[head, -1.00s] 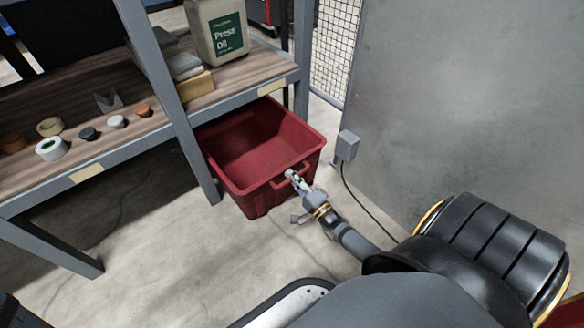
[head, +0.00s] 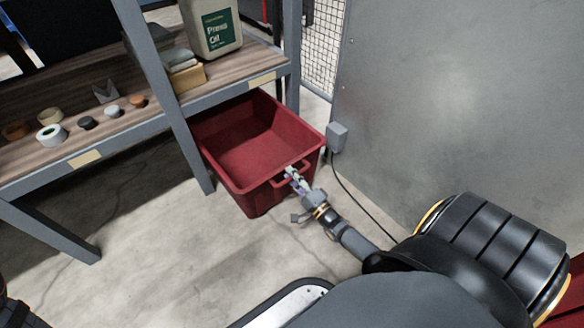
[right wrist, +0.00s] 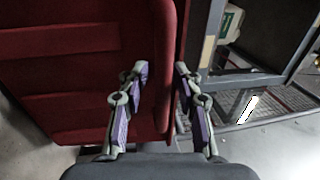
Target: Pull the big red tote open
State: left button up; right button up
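The big red tote (head: 254,195) is an open, empty-looking bin on the floor. Its back part is under the shelf and its front part stands out past the shelf edge. A bar handle (head: 278,182) is on its front rim. My right gripper (head: 290,173) is at this handle, with its fingers closed around it. In the right wrist view the red tote (right wrist: 60,75) fills the left and middle, and its red edge runs between the two fingers of my right gripper (right wrist: 162,85). The fingers partly hide the handle. My left gripper is not in view.
The shelf (head: 150,113) carries a Press Oil jug (head: 212,30), a white tape roll (head: 51,136) and several small parts. A shelf leg (head: 175,110) stands close to the tote's left side. A grey wall panel with a small box (head: 337,136) is at right. Floor in front is clear.

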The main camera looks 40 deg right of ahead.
jog(key=shift+s, duration=0.2)
jog(key=s+f, duration=0.2)
jog(key=s, duration=0.9)
jog(key=shift+s+d, duration=0.2)
jog(key=shift+d, duration=0.25)
